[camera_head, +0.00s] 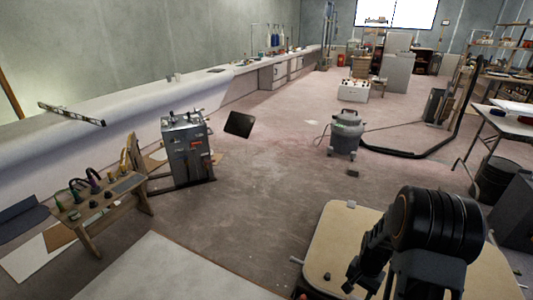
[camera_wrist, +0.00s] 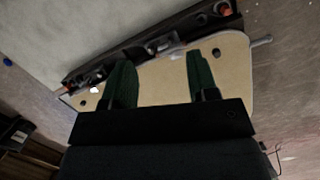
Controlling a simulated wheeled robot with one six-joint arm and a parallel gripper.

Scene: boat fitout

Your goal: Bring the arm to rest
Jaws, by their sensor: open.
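My arm stands folded at the lower right of the head view, above my own tan top plate. My gripper (camera_wrist: 157,75) shows in the wrist view with its two dark green fingers spread wide apart. Nothing is between the fingers. The tan plate lies behind and below them, and I cannot tell the exact gap.
A grey tool cabinet (camera_head: 188,150) and a low wooden bench (camera_head: 100,205) with tools stand at left. A grey shop vacuum (camera_head: 346,135) stands ahead, its dark hose on the floor. A dark bin (camera_head: 495,180) is at right. The middle floor is mostly clear.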

